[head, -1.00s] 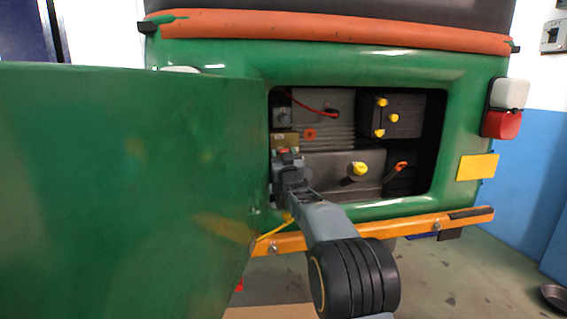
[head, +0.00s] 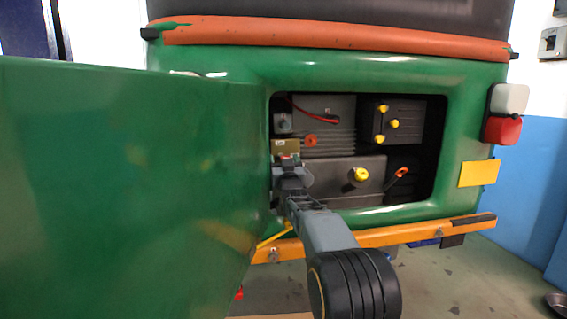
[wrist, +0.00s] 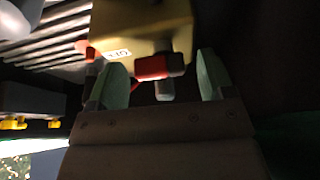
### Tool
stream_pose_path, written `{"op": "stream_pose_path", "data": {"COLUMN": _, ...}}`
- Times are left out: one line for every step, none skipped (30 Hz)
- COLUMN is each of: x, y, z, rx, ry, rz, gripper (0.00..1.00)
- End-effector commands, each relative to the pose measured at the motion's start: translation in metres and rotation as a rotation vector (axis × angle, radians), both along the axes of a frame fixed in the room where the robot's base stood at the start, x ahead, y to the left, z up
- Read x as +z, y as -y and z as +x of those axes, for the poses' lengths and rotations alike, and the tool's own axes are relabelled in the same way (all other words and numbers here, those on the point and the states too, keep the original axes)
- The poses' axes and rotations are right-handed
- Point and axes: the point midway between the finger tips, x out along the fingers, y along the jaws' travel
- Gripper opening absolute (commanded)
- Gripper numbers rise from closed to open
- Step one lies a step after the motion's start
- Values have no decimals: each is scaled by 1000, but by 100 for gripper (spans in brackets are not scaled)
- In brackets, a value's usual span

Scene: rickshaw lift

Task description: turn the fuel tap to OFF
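The fuel tap is a brass-yellow block (head: 286,146) at the left side of the open engine bay. In the wrist view the block (wrist: 150,28) carries a small white label, too blurred to read, with a red lever (wrist: 153,67) and a grey stub under it. My gripper (wrist: 163,82) is open, with one pale green finger on each side of the red lever and dark gaps between. In the head view my gripper (head: 290,172) is just below the tap and hides its lower part. I cannot tell whether either finger touches the lever.
The green panel (head: 130,180) stands close on the left of my arm. The bay's green rim (head: 400,212) and an orange bumper bar (head: 390,236) run below. Inside are an orange knob (head: 311,141), a yellow cap (head: 361,175) and an orange-handled part (head: 401,173).

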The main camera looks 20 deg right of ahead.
Motion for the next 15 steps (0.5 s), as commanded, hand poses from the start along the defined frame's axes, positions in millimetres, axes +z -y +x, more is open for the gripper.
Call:
{"op": "stream_pose_path", "data": {"x": 1, "y": 0, "z": 0, "rx": 0, "ry": 1, "rz": -1, "gripper": 79}}
{"op": "stream_pose_path", "data": {"x": 1, "y": 0, "z": 0, "rx": 0, "ry": 1, "rz": -1, "gripper": 79}}
{"op": "stream_pose_path", "data": {"x": 1, "y": 0, "z": 0, "rx": 0, "ry": 2, "rz": -1, "gripper": 79}}
{"op": "stream_pose_path", "data": {"x": 1, "y": 0, "z": 0, "rx": 0, "ry": 2, "rz": -1, "gripper": 79}}
{"op": "stream_pose_path", "data": {"x": 1, "y": 0, "z": 0, "rx": 0, "ry": 2, "rz": -1, "gripper": 79}}
{"op": "stream_pose_path", "data": {"x": 1, "y": 0, "z": 0, "rx": 0, "ry": 2, "rz": -1, "gripper": 79}}
{"op": "stream_pose_path", "data": {"x": 1, "y": 0, "z": -1, "rx": 0, "ry": 3, "rz": -1, "gripper": 79}}
{"op": "stream_pose_path", "data": {"x": 1, "y": 0, "z": -1, "rx": 0, "ry": 3, "rz": -1, "gripper": 79}}
{"op": "stream_pose_path", "data": {"x": 1, "y": 0, "z": -2, "rx": -1, "ry": 3, "rz": -2, "gripper": 79}}
{"op": "stream_pose_path", "data": {"x": 0, "y": 0, "z": -4, "rx": -1, "ry": 3, "rz": -2, "gripper": 79}}
{"op": "stream_pose_path", "data": {"x": -1, "y": -1, "z": -6, "rx": -1, "ry": 3, "rz": -2, "gripper": 79}}
{"op": "stream_pose_path", "data": {"x": -3, "y": -2, "z": -9, "rx": -1, "ry": 3, "rz": -2, "gripper": 79}}
{"op": "stream_pose_path", "data": {"x": -4, "y": -2, "z": -13, "rx": -1, "ry": 4, "rz": -3, "gripper": 79}}
{"op": "stream_pose_path", "data": {"x": -6, "y": -3, "z": -16, "rx": -1, "ry": 3, "rz": -2, "gripper": 79}}
{"op": "stream_pose_path", "data": {"x": -8, "y": -4, "z": -21, "rx": 0, "ry": 2, "rz": -1, "gripper": 79}}
